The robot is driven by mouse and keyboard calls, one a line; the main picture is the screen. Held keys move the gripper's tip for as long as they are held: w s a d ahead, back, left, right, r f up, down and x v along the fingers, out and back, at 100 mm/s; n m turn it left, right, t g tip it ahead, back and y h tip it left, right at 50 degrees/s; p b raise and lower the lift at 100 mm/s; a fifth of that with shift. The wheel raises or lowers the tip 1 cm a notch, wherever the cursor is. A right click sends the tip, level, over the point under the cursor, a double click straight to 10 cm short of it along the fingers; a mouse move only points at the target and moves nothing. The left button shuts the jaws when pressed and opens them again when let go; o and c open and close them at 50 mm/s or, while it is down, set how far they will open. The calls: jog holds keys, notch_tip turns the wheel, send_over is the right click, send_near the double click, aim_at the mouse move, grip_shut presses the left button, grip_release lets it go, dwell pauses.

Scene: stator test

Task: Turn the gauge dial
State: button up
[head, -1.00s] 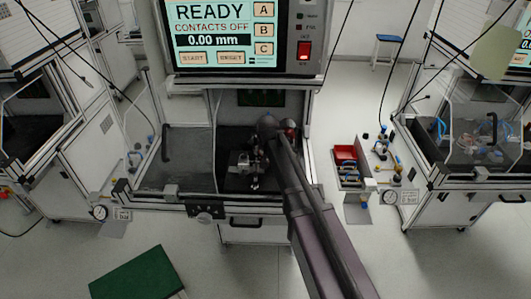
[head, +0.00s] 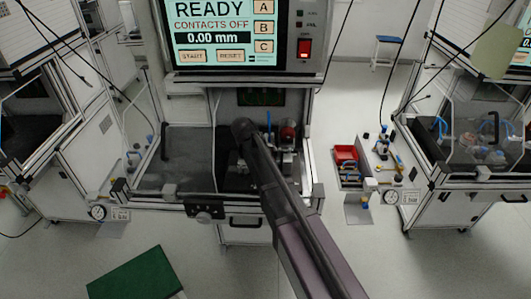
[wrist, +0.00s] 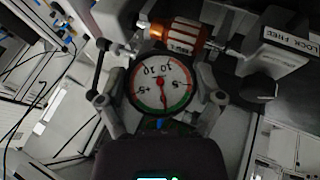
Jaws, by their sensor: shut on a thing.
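In the wrist view a round gauge dial (wrist: 161,84) with a white face, red and green rim band and red needle sits between the two fingers of my gripper (wrist: 160,98). The fingers are shut on its sides. Its numerals appear upside down, and the needle points down in the picture. In the head view my arm covers the gripper and the gauge dial. The test station (head: 172,198) stands in front of me, with its screen (head: 222,35) reading READY, CONTACTS OFF and 0.00 mm.
A copper-orange cylinder (wrist: 185,36) lies just beyond the dial in the wrist view. A black knob (wrist: 258,88) and a LOCK FREE label (wrist: 288,42) are to its right. A red bin (head: 346,154) stands right of the station. Open floor lies in front.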

jog(key=o, duration=0.9)
jog(key=shift+d+m+y+p, duration=0.1)
jog(key=shift+m+y+p, duration=0.45)
jog(key=shift+y, duration=0.95)
jog(key=shift+g+y, duration=0.3)
jog(key=shift+y, duration=1.3)
jog(key=p+v, duration=1.3)
jog(key=v, duration=0.1)
jog(key=s+d+f+g+b, duration=0.1)
jog(key=s+d+f+b, duration=0.4)
jog(key=d+f, duration=0.1)
jog(key=s+d+f+g+h+b, duration=0.1)
jog(key=s+d+f+b, duration=0.4)
jog(key=d+f+b, duration=0.1)
jog(key=s+d+f+g+b, duration=0.1)
jog(key=s+d+f+b, duration=0.5)
jog(key=d, duration=0.1)
jog(key=shift+f+m+g+h, duration=0.25)
jog(key=shift+f+g+h, duration=0.05)
jog(key=shift+g+h, duration=0.1)
